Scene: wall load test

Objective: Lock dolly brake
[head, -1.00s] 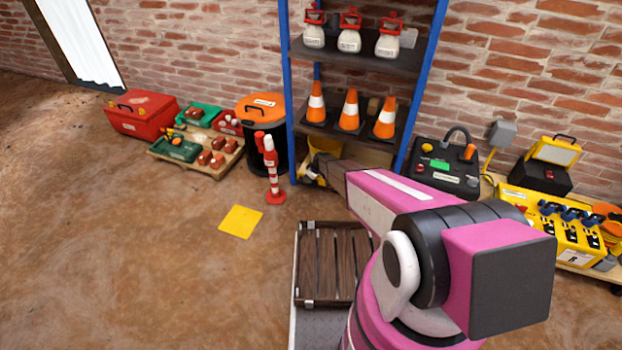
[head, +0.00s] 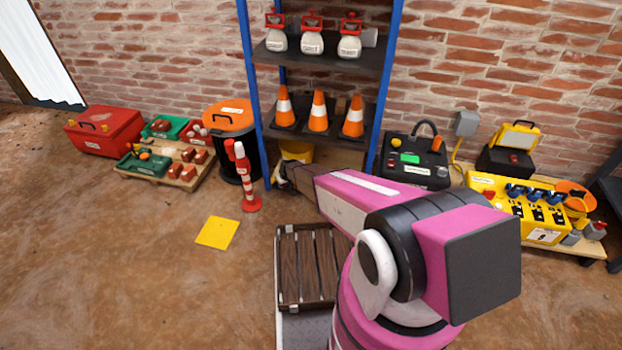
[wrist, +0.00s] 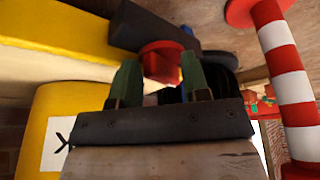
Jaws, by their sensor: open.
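My gripper (head: 287,178) reaches forward to the foot of the blue shelf in the head view, mostly hidden there by the arm. In the wrist view its two green-tipped fingers (wrist: 158,72) stand apart. A red part (wrist: 162,60) shows between and beyond them; whether it belongs to a brake I cannot tell. A yellow container with a white label (wrist: 60,125) is close on the left. At the right of the head view, a low wooden platform with dark wheels (head: 565,249) carries a yellow box (head: 530,207). No brake lever is clearly visible on it.
A red-and-white post (head: 245,180) stands just left of the gripper and shows large in the wrist view (wrist: 288,85). The shelf (head: 380,85) holds cones and white-bodied items. A slatted wooden crate (head: 308,265) is below. Floor around the yellow square (head: 217,232) is clear.

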